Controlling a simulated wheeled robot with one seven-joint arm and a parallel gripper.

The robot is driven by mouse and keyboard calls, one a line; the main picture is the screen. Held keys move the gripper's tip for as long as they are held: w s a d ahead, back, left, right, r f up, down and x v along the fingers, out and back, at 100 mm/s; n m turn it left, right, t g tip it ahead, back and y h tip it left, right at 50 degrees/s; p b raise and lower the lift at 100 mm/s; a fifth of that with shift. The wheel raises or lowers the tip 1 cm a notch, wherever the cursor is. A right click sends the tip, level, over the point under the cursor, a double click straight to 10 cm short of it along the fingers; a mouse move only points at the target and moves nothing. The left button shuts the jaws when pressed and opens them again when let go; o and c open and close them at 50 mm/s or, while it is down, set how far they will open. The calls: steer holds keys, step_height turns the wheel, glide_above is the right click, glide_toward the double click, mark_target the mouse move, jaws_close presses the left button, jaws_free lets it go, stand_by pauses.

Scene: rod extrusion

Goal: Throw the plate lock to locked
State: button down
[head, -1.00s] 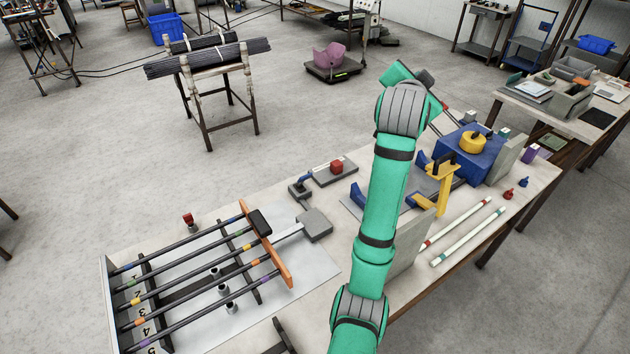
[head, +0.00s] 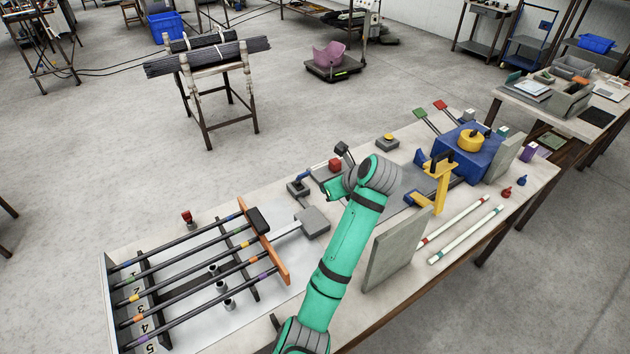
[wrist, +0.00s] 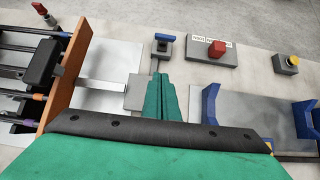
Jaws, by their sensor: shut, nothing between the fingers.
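No readable label marks the plate lock, so I cannot tell which fixture it is. A small blue-handled lever on a dark base (head: 300,187) stands on the bench, also in the wrist view (wrist: 163,38). To its right, a red block (head: 335,164) sits on a grey labelled plate, also in the wrist view (wrist: 217,48). A small red-topped fixture (head: 187,218) stands behind the rods, also in the wrist view (wrist: 40,9). My gripper (wrist: 160,80) is shut and empty, its fingers pointing toward the blue lever's base, apparently above the bench.
An orange plate (head: 272,250) stands across several dark rods at the left. A grey block (head: 313,223) is beside it. A yellow button (head: 388,139), a blue cradle (wrist: 210,103) and an upright grey panel (head: 392,252) lie to the right. Bench surface behind the rods is mostly clear.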

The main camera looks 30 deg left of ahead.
mark_target(301, 179)
steer(key=x, duration=1)
steer(key=shift+a+f, duration=0.1)
steer(key=shift+f, duration=0.1)
steer(key=shift+w+a+r, duration=0.3)
steer(key=shift+a+r, duration=0.25)
steer(key=shift+a, duration=0.2)
steer(key=shift+w+a+r, duration=0.3)
steer(key=shift+a+r, duration=0.25)
steer(key=shift+a, duration=0.15)
steer(key=shift+a+r, duration=0.1)
steer(key=shift+a, duration=0.05)
